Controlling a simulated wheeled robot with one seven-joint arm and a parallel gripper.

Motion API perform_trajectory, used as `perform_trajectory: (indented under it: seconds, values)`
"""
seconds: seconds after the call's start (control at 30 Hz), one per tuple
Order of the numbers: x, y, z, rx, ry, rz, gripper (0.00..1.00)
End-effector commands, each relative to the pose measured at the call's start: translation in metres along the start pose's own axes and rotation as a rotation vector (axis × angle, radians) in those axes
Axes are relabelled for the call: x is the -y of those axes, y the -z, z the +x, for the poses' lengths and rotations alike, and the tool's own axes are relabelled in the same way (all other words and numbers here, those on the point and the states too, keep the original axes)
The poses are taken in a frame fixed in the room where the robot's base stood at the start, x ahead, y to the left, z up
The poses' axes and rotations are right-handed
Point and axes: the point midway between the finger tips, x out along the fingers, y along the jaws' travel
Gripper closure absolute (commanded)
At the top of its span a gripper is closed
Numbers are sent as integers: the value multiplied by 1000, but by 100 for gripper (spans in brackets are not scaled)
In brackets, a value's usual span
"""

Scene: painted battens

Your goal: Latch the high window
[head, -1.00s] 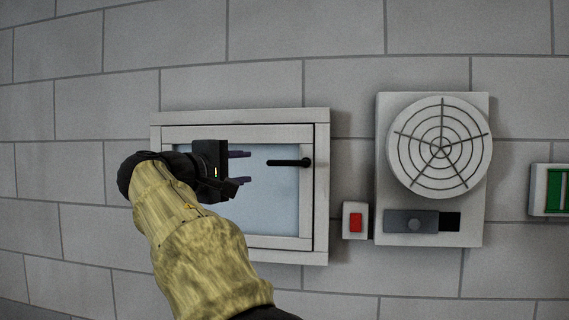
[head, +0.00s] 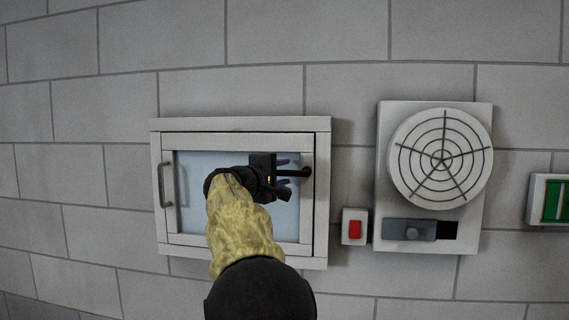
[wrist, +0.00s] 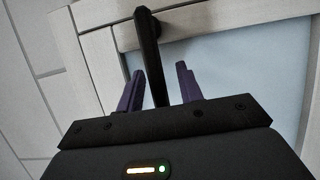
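The window (head: 240,124) is a white frame with a pale blue pane, set in the wall; its sash looks closed in the frame. A black lever handle (head: 305,172) sits on the sash's right side and points left, level. My gripper (head: 283,173) is at the lever's free end, its purple fingers open. In the wrist view the lever (wrist: 148,45) runs down between the two open fingers (wrist: 158,88), with a gap visible on the right side. Contact with the left finger cannot be told.
Right of the window are a red switch (head: 355,229), a round fan vent (head: 440,158) with a grey slider (head: 410,229), and a green panel (head: 556,200). The wall around is bare block.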

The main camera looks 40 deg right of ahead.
Motion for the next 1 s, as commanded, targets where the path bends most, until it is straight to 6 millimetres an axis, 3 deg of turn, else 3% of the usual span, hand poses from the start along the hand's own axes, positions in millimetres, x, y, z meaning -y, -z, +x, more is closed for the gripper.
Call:
perform_trajectory:
  seconds: [0.1, 0.4, 0.6, 1.0]
  values:
    - [-2, -2, 10, 3, 0, 1, 64]
    - [1, -4, 15, 7, 0, 1, 64]
    - [0, -2, 13, 4, 0, 1, 100]
    - [4, 6, 6, -13, -9, -22, 100]
